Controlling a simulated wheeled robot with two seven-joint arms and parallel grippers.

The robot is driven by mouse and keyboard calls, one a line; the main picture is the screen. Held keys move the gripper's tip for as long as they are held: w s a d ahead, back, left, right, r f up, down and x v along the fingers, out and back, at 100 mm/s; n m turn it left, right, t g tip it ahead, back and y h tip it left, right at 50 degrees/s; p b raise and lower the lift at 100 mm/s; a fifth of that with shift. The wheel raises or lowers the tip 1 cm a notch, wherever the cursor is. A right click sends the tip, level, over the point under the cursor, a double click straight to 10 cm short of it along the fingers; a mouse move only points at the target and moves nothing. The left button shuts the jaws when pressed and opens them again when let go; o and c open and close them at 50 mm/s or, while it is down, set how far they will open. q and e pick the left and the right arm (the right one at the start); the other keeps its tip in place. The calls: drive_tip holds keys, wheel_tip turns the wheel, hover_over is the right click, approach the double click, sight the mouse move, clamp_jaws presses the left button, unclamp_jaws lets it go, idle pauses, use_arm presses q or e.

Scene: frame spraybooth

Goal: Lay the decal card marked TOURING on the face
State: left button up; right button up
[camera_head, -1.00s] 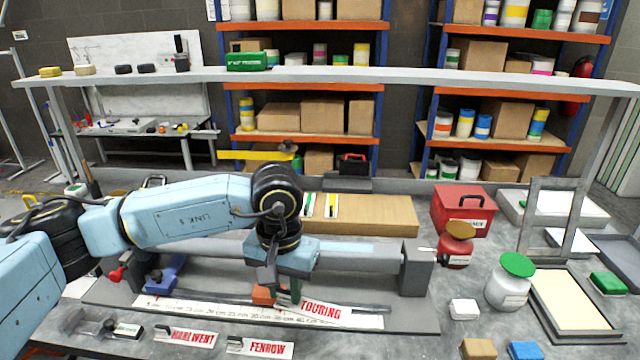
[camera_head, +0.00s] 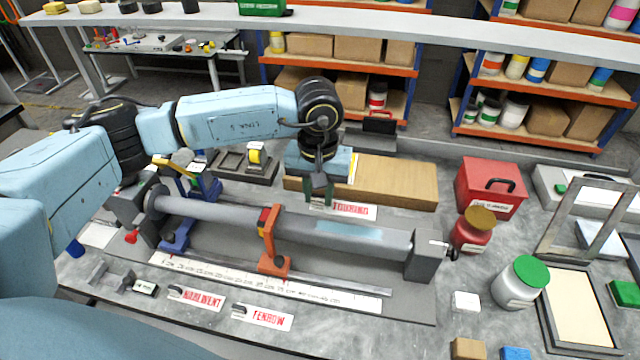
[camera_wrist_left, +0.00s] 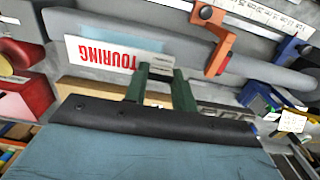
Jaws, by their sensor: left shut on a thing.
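The white card with red TOURING lettering (camera_wrist_left: 108,55) is held by my left gripper (camera_wrist_left: 158,68), whose green fingers are shut on a small grey tab at its edge. A pale blue patch (camera_head: 345,233) marks the tube's upper side, nearer the camera than the card. I cannot tell the card's height over the bench. My right gripper is not in view.
An orange bracket (camera_head: 271,245) stands across the tube, left of the patch. Cards marked MARLWENT (camera_head: 196,299) and FENROW (camera_head: 263,317) lie in front of a white ruler (camera_head: 220,276). A cardboard box (camera_head: 400,183) lies behind; a red case (camera_head: 490,187) stands right.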

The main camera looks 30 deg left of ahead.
sight(319, 224)
use_arm(q)
wheel_tip(319, 224, down, 4)
drive_tip(key=shift+r+b, duration=0.2)
drive_tip(key=shift+b, duration=0.45)
drive_tip(key=shift+w+f+b, duration=0.1)
drive_tip(key=shift+f+b, duration=0.7)
drive_tip(key=shift+b, duration=0.15)
drive_tip(key=shift+b, duration=0.5)
drive_tip(key=shift+f, duration=0.15)
drive_tip(key=shift+f+b, duration=0.55)
drive_tip(key=shift+b, duration=0.7)
idle(0.5)
idle(0.4)
